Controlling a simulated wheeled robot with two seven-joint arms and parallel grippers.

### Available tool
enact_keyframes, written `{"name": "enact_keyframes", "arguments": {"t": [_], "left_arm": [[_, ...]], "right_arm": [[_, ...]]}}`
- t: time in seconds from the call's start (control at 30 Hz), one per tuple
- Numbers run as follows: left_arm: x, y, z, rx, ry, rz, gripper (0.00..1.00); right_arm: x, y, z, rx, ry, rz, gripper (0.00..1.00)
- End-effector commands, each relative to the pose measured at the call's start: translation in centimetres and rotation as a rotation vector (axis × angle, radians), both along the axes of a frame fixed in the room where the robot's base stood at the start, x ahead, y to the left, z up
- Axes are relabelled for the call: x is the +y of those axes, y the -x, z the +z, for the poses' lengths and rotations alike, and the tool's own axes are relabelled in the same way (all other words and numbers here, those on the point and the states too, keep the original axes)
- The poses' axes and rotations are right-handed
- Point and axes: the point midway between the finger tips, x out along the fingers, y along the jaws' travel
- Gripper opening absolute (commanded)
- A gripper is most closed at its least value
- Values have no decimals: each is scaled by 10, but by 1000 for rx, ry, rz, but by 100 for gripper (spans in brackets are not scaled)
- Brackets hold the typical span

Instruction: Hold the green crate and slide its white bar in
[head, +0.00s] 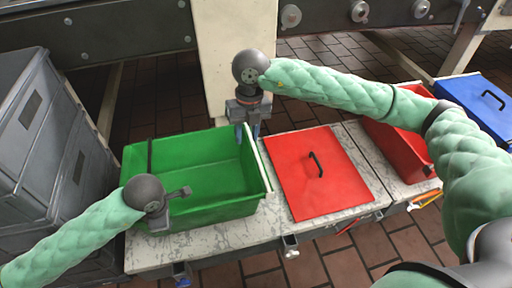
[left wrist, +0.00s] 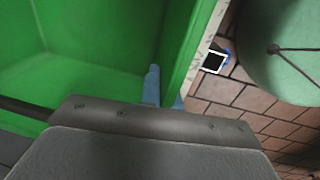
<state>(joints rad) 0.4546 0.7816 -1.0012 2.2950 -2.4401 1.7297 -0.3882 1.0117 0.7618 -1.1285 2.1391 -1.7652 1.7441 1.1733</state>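The green crate (head: 215,208) stands open on the pale bench. A thin white bar (head: 261,165) lies along the top of its right wall. My left gripper (head: 180,193) is at the crate's front left. In the left wrist view one blue fingertip (left wrist: 152,86) is inside the crate wall (left wrist: 183,50) and the other is just outside, so the gripper looks shut on the wall. My right gripper (head: 248,131) points down at the far right corner of the crate, near the bar's far end. Its blue fingers stand apart; contact with the bar cannot be made out.
A red lid (head: 335,185) with a black handle lies right of the crate. A red crate (head: 400,150) and a blue lid (head: 475,105) are further right. Grey crates (head: 30,130) are stacked at the left. A black strip (head: 150,157) is on the crate's left rim.

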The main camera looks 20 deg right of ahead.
Motion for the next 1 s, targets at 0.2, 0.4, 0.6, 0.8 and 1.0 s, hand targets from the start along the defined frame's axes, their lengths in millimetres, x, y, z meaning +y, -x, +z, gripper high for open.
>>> {"name": "enact_keyframes", "arguments": {"t": [0.2,0.4,0.6,0.8,1.0], "left_arm": [[0,0,0,0,0,0,0],[0,0,0,0,0,0,0],[0,0,0,0,0,0,0],[0,0,0,0,0,0,0],[0,0,0,0,0,0,0]], "right_arm": [[-30,-28,12,-81,89,-89,33],[-35,-32,4,-94,104,-106,33],[-35,-32,-26,-92,104,-105,33],[-34,-31,-61,-92,103,-105,33],[-34,-31,-89,-92,103,-104,33]]}}
